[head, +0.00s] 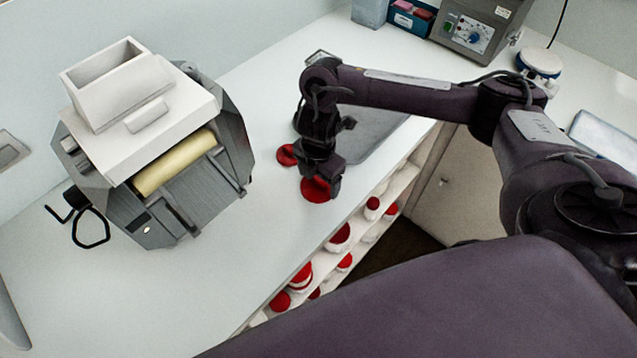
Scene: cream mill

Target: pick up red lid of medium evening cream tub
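A round red lid (316,190) lies on the white counter near its front edge. A smaller red lid (287,155) lies just behind it to the left, partly hidden by my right gripper. My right gripper (321,182) points down right over the larger red lid, and its fingers overlap the lid in the picture. Whether the fingers are open or closed on it cannot be made out. Which of the two lids is the medium one is not marked. My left gripper is out of view.
A grey mill with a white hopper (115,85) and black crank stands at left. A grey tray (375,135) lies behind my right gripper. Shelves below the counter edge hold several white tubs with red lids (338,237). A control box (480,28) stands at the back.

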